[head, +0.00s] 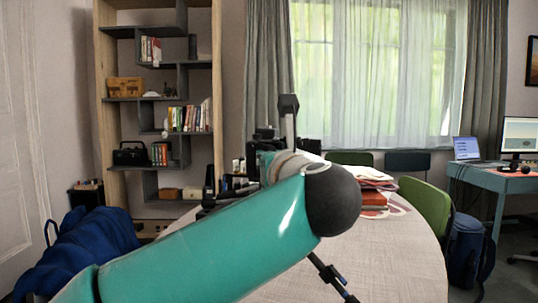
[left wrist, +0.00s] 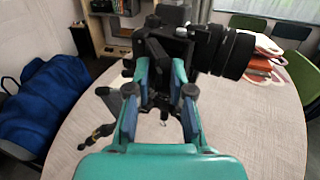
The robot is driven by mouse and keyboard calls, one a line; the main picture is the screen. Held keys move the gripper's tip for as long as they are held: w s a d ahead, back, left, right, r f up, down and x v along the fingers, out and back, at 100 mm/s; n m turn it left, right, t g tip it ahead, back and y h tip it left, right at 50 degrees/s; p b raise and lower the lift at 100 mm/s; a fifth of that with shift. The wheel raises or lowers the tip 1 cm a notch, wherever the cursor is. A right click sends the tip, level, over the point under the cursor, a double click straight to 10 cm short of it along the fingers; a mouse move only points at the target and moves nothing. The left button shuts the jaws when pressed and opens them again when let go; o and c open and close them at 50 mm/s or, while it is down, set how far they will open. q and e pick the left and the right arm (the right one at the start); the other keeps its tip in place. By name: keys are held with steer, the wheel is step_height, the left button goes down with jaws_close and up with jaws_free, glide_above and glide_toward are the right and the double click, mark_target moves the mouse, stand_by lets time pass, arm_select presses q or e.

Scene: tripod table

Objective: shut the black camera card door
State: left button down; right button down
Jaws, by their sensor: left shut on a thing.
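A black camera (left wrist: 172,40) with a large lens (left wrist: 236,55) pointing right stands on a tripod above the table, seen in the left wrist view. My left gripper (left wrist: 161,68) has its teal fingers at the lower part of the camera, shut on it. I cannot make out the card door there. In the head view my teal left arm covers the gripper and most of the camera; dark parts of the camera (head: 265,133) show above the arm. My right gripper is in neither view.
Red and white items (head: 372,183) lie on the table to the right. A green chair (head: 425,205) stands at right, and a blue bag (head: 88,245) at left.

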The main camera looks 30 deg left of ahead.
arm_select(q)
steer(key=shift+w+d+n+g+y+p, duration=0.1)
steer(key=shift+w+n+g+y+p, duration=0.25)
steer(key=shift+n+g+y+p, duration=0.5)
steer(key=shift+w+d+n+g+y+p, duration=0.1)
steer(key=shift+w+n+g+y+p, duration=0.4)
steer(key=shift+g+p, duration=0.4)
steer(key=shift+w+d+n+g+y+p, duration=0.1)
steer(key=shift+w+n+g+y+p, duration=0.15)
steer(key=shift+n+g+y+p, duration=0.6)
steer(key=shift+w+n+g+y+p, duration=0.15)
steer(key=shift+n+g+y+p, duration=0.15)
steer(key=shift+n+g+p, duration=0.25)
stand_by(0.7)
steer(key=c, duration=1.3)
jaws_free()
steer(key=shift+v, duration=4)
steer(key=shift+w, duration=0.1)
